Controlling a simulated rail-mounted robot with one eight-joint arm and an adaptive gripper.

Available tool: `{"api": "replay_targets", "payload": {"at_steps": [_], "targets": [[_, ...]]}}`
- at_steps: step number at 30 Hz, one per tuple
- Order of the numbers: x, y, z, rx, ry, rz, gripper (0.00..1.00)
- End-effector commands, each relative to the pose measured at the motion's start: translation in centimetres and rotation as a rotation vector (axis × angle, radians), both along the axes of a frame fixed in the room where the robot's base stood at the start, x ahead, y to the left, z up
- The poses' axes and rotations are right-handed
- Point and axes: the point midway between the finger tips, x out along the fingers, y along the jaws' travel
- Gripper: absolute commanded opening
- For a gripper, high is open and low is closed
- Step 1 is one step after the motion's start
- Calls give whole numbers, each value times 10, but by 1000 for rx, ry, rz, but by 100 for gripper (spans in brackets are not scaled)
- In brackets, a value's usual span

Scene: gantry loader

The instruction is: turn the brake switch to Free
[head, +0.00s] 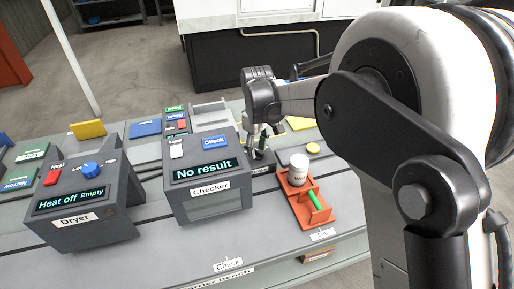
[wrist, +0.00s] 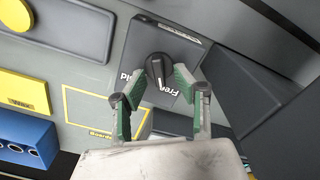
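The brake switch (wrist: 158,68) is a black knob with a pale pointer line on a dark grey plate in the wrist view. The word "Free" (wrist: 172,94) is printed on the plate at its lower right; a partly hidden label ending in "ld" is at its left. My gripper (wrist: 161,77) is open, its green-padded fingertips on either side of the knob's lower part. Contact with the knob cannot be told. In the head view my gripper (head: 258,141) points down behind the Checker; the switch is mostly hidden there.
The Checker (head: 207,178), reading "No result", stands close to my gripper's left. The Dryer (head: 88,208) is further left. An orange rack (head: 312,206) with a white-capped jar (head: 298,170) stands to the right. A yellow-outlined area (wrist: 90,112) beside the switch is empty.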

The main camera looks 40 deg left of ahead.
Motion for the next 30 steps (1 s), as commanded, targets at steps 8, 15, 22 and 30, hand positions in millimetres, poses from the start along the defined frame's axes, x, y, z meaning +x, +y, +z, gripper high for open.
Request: {"api": "replay_targets", "payload": {"at_steps": [8,15,22,30], "targets": [[0,0,5,0,0,-1,29],[0,0,42,0,0,0,29],[0,0,87,0,0,0,29],[0,0,116,0,0,0,29]]}}
